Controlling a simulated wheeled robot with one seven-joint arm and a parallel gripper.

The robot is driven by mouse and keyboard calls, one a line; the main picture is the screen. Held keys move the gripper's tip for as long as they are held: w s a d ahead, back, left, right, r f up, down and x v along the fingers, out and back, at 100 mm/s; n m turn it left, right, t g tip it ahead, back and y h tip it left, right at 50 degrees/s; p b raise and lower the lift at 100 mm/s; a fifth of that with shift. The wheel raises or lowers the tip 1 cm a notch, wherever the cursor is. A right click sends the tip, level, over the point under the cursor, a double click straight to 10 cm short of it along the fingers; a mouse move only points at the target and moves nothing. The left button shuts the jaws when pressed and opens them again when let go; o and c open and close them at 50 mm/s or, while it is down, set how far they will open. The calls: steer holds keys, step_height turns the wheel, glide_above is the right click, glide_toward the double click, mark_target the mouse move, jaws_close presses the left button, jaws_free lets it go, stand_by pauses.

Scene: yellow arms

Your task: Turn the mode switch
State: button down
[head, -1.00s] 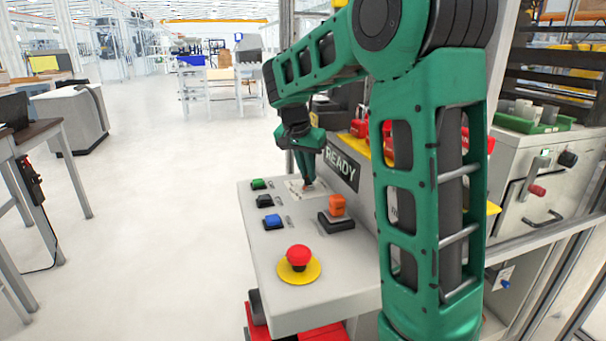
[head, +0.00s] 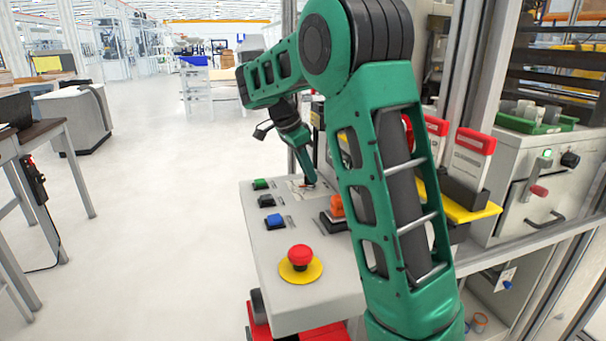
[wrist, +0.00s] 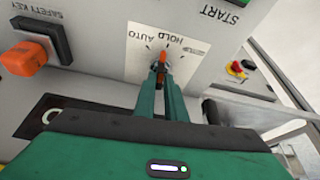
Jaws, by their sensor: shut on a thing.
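The mode switch (wrist: 163,57) shows as a small orange-red knob on a white label plate (wrist: 137,62) marked AUTO and HOLD, with a third label I cannot read. In the wrist view the labels are upside down and the visible end of the knob lies near HOLD. My gripper (wrist: 162,78) is shut on the switch, its two narrow green fingers on either side of it. In the head view my gripper (head: 309,184) reaches down to the plate (head: 297,189) at the far part of the grey panel; the switch itself is hidden there.
An orange safety key (wrist: 25,57) sits in a black block beside the plate; it also shows in the head view (head: 337,206), partly behind my arm. Green (head: 261,184), black (head: 266,201) and blue (head: 275,221) buttons line the panel's left. A red emergency stop (head: 300,257) stands in front.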

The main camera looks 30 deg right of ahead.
steer(key=shift+w+a+r+m, duration=0.1)
steer(key=shift+w+a+m, duration=0.15)
steer(key=shift+w+m, duration=0.2)
stand_by(0.3)
steer(key=c, duration=1.8)
jaws_free()
steer(key=shift+c, duration=0.2)
steer(key=shift+s+d+m, duration=0.1)
steer(key=shift+m, duration=0.15)
steer(key=v, duration=1)
steer(key=shift+w+r, duration=0.3)
steer(key=shift+f, duration=0.1)
